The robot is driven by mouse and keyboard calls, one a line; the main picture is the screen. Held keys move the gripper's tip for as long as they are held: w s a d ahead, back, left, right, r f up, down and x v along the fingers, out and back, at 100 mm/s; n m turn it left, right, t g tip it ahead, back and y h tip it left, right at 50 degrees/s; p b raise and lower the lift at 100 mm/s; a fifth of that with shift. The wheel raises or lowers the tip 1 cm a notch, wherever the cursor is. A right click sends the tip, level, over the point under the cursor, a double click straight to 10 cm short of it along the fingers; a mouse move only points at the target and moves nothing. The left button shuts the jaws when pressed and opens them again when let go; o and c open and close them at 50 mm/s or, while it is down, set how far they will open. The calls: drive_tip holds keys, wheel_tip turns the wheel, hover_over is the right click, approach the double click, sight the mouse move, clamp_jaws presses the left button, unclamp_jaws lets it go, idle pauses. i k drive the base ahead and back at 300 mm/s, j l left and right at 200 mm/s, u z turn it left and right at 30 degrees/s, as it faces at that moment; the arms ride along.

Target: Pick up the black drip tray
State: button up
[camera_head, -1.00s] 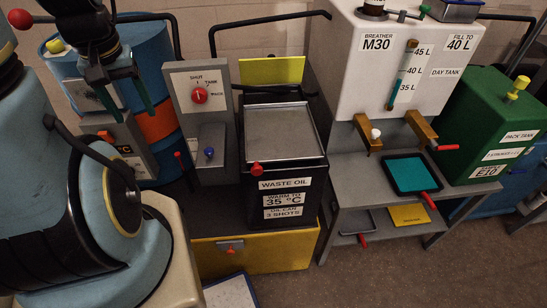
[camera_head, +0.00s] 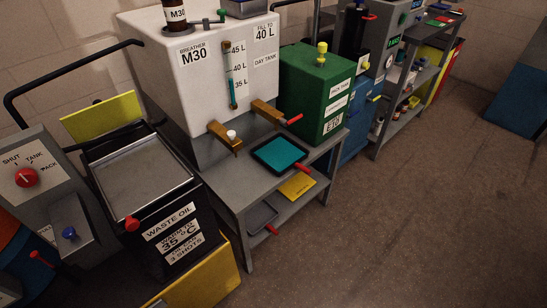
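A black-rimmed tray (camera_head: 266,165) with a teal inside and a red handle lies flat on the top of the grey stand, below the brass taps of the white day tank (camera_head: 200,75). I cannot tell whether the teal is liquid or a lining. A smaller dark grey tray (camera_head: 262,218), also with a red handle, sits on the stand's lower shelf, partly hidden by the top. My gripper is not in view.
The waste oil bin (camera_head: 170,225) with its open yellow lid (camera_head: 103,118) stands left of the grey stand (camera_head: 225,182). A green pack tank (camera_head: 318,90) is behind right. A yellow flat piece (camera_head: 297,186) lies on the lower shelf. Floor (camera_head: 400,230) at right is clear.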

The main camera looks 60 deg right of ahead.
sight(279, 153)
drive_tip(key=k+l+z, duration=0.3)
drive_tip(key=l, duration=0.3)
drive_tip(key=l+z, duration=0.25)
drive_tip(key=l, duration=0.35)
drive_tip(key=l+z, duration=0.3)
drive_tip(key=l, duration=0.3)
drive_tip(key=k+l, duration=0.05)
